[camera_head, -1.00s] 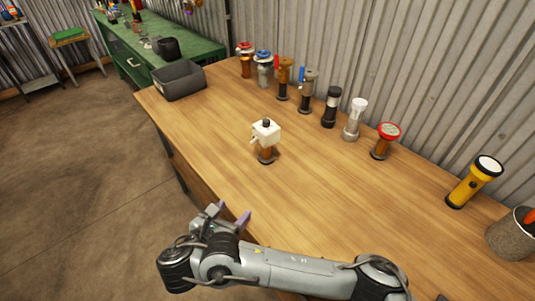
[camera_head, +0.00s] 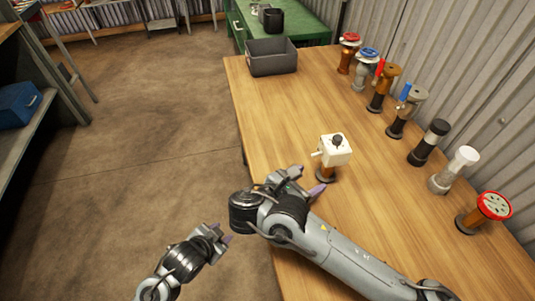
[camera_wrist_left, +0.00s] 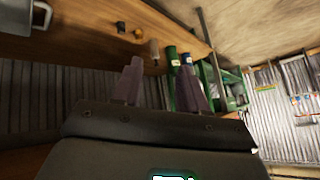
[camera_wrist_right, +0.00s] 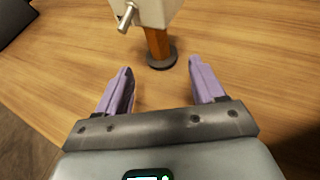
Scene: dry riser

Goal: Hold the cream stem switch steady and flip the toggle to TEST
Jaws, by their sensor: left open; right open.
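The cream stem switch (camera_head: 334,150) stands upright on the table, with a black knob on top, a brown stem and a dark round base. Its small metal toggle (camera_wrist_right: 127,17) sticks out of the left side of the cream box in the right wrist view, which cuts off the box top. My right gripper (camera_head: 307,181) is open and empty, low beside the switch. Its purple fingers point toward the stem (camera_wrist_right: 157,43), apart from it. My left gripper (camera_head: 222,239) is open and empty, out over the floor left of the table. No TEST marking is readable.
Several other stem fittings stand along the table's wall side, including a black-and-grey one (camera_head: 428,142) and a red-topped one (camera_head: 485,211). A grey bin (camera_head: 271,57) sits at the far end. The wooden table (camera_head: 290,112) is clear between bin and switch.

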